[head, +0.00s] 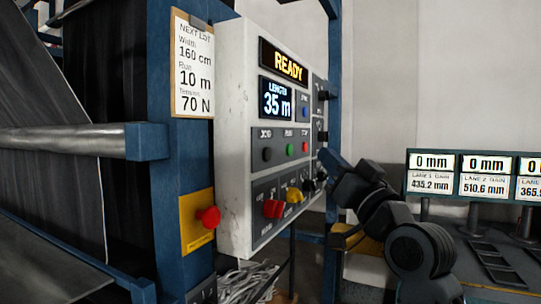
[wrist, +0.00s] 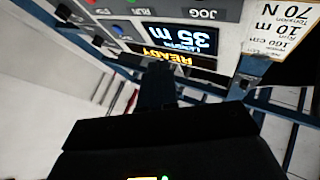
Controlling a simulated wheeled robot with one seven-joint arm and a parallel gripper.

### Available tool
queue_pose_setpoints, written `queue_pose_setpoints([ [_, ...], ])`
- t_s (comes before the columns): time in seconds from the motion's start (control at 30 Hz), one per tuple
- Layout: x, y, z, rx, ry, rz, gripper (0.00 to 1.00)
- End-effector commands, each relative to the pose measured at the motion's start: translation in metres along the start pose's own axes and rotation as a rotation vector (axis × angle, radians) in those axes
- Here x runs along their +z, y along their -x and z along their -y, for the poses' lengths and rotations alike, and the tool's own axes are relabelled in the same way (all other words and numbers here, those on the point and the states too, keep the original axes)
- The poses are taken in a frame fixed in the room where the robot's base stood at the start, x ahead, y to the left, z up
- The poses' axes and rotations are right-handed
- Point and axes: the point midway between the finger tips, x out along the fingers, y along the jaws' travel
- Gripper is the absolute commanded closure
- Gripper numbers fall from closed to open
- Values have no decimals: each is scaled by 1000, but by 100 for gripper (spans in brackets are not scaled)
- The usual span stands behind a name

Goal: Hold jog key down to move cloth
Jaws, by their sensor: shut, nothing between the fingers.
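The control panel (head: 235,120) is a white box on a blue post, with a yellow READY display and a LENGTH display reading 35 m. The black jog key (head: 267,154) sits under a JOG label, left of a green and a red button. My gripper (head: 326,157) is shut and empty at the panel's right edge, apart from the jog key. In the wrist view its dark fingers (wrist: 158,80) point towards the panel, which appears upside down with the JOG label (wrist: 203,14) near the top. The dark cloth (head: 55,170) hangs at the left.
A red mushroom button (head: 208,217) on a yellow plate is below left of the panel. Red and yellow knobs (head: 294,195) stick out along its lower row. Lane gauges reading 0 mm (head: 484,164) stand at the right. A steel roller (head: 65,141) crosses the left.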

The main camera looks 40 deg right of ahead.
Motion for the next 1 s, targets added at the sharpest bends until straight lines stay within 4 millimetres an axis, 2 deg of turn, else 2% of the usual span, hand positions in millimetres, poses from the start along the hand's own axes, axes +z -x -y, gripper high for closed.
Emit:
queue_pose_setpoints([
  [0.27, 2, -4, 3, -1, 0, 1, 100],
  [0.8, 34, -49, 37, -2, -1, 1, 100],
  [1.0, 42, -59, 44, -1, -1, 0, 100],
])
